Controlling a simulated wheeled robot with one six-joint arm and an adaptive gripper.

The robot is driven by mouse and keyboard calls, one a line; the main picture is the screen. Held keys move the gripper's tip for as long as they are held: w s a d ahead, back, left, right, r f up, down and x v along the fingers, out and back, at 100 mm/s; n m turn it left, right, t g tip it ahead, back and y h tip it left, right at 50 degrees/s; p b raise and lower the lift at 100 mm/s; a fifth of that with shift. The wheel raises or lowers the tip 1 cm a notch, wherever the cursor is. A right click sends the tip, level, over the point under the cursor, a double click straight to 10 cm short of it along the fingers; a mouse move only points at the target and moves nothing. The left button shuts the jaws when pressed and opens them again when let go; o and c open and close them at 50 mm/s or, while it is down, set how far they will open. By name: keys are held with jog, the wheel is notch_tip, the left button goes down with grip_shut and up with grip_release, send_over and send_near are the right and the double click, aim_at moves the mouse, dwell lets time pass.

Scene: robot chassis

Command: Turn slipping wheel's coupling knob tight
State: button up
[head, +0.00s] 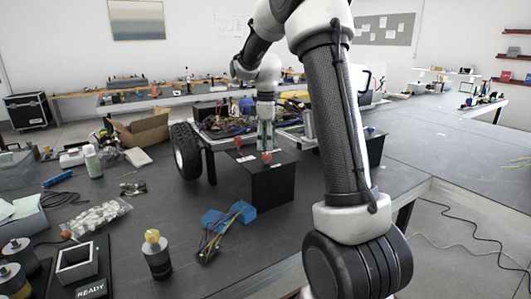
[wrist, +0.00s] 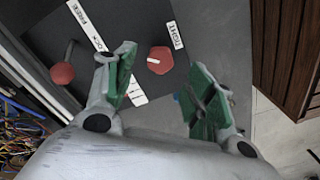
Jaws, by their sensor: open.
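A red knob (wrist: 160,60) with a white mark stands on a dark panel (wrist: 50,28) in the wrist view. A second red knob (wrist: 62,73) on a thin stem is farther left. My gripper (wrist: 162,82) is open, its green-padded fingers apart. The red knob appears between and just beyond the fingertips, with no contact visible. In the head view my gripper (head: 266,131) points down over the black box (head: 272,184), close above a red knob (head: 267,157).
A chassis with black wheels (head: 187,151) and bundled wiring (head: 225,121) stands behind the box. Blue-handled tools (head: 228,217), a bag of white pieces (head: 97,216), a yellow-topped cylinder (head: 156,254) and a "READY" plate (head: 91,289) lie nearer.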

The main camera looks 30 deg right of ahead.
aim_at(267, 154)
jog(key=shift+f, duration=2.2)
jog(key=c, duration=1)
